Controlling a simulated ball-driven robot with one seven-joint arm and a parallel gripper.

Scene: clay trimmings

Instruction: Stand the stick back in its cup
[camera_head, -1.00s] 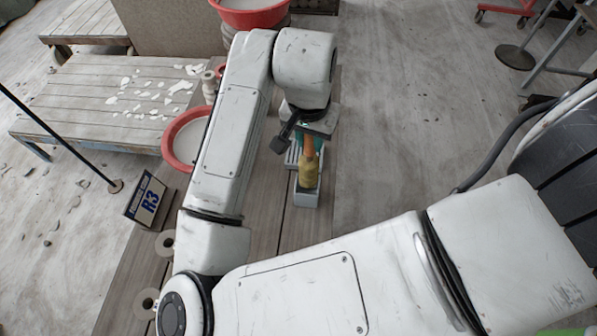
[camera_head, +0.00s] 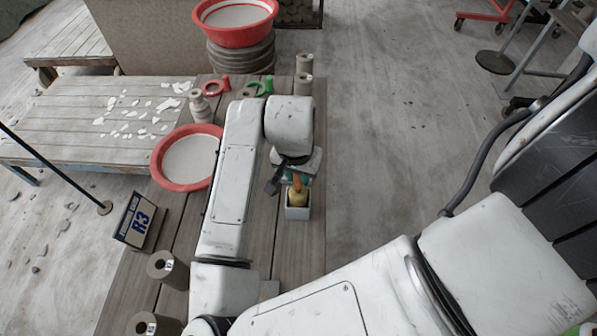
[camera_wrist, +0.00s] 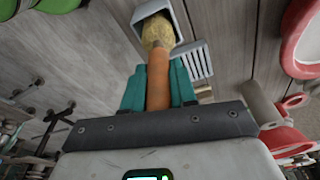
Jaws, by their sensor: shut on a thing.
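My gripper (camera_wrist: 157,66) has teal fingers shut on the orange handle of the stick (camera_wrist: 158,84). The stick's thick yellow end (camera_wrist: 155,32) points away from the gripper, toward the pale square cup (camera_wrist: 176,18). In the head view the yellow end (camera_head: 297,197) shows at the mouth of the cup (camera_head: 297,213), which stands upright on the plank table. The yellow end overlaps the cup's opening in both views. I cannot tell how deep it sits or whether it touches the bottom. My arm hides part of the gripper in the head view.
A pale slotted piece (camera_wrist: 197,60) lies beside the cup. A red-rimmed basin (camera_head: 188,160) is left of my arm. Grey cylinders (camera_head: 304,64) stand at the far end, with red and green (camera_head: 262,85) items near.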

